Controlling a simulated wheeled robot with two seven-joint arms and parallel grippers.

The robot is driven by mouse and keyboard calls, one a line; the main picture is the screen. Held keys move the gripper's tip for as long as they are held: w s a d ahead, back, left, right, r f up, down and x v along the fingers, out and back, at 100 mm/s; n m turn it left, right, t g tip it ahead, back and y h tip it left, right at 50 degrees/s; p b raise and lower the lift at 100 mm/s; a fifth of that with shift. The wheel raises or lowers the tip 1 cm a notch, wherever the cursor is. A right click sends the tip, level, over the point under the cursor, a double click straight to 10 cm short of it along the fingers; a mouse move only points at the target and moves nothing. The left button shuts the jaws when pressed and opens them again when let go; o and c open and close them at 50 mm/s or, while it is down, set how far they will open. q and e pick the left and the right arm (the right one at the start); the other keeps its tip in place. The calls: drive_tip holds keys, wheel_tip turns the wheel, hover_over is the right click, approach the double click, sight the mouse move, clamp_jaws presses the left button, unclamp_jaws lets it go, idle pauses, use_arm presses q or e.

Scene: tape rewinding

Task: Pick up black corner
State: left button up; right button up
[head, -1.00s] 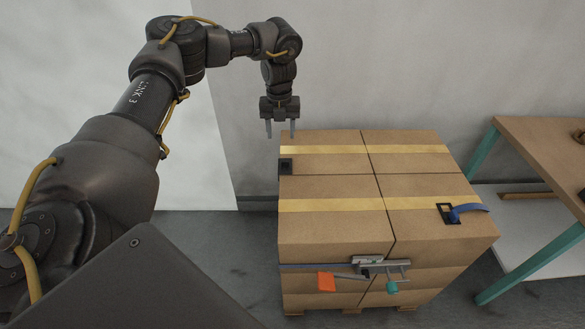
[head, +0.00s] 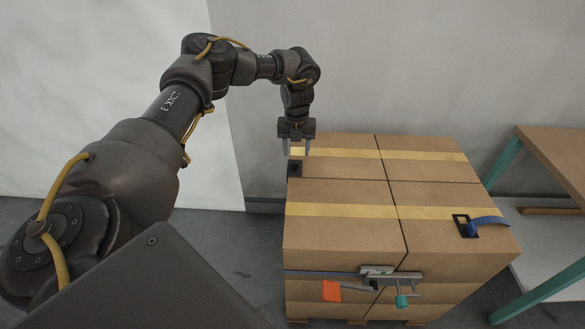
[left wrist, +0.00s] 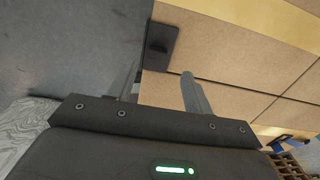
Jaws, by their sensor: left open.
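The black corner (head: 295,168) is a small dark piece at the left edge of the stacked cardboard boxes, on the top near the back. It also shows in the left wrist view (left wrist: 160,42), beyond and between the fingertips. My left gripper (head: 296,154) is open and empty, pointing down just above and behind the black corner. In the left wrist view its two fingers (left wrist: 160,76) are spread apart, and no contact with the corner is visible. My right gripper is not in view.
Cardboard boxes (head: 340,238) with yellow tape form the stack. A second black corner (head: 464,226) with a blue strap (head: 490,222) lies at right. A strap tensioner (head: 380,272) with orange and teal parts is on the front. A wooden table (head: 560,152) stands at right.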

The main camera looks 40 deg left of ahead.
sight(295, 163)
use_arm(q)
drive_tip(key=f, duration=0.4)
drive_tip(key=shift+a+p, duration=0.3)
drive_tip(key=shift+p, duration=0.05)
drive_tip(key=shift+f, duration=0.6)
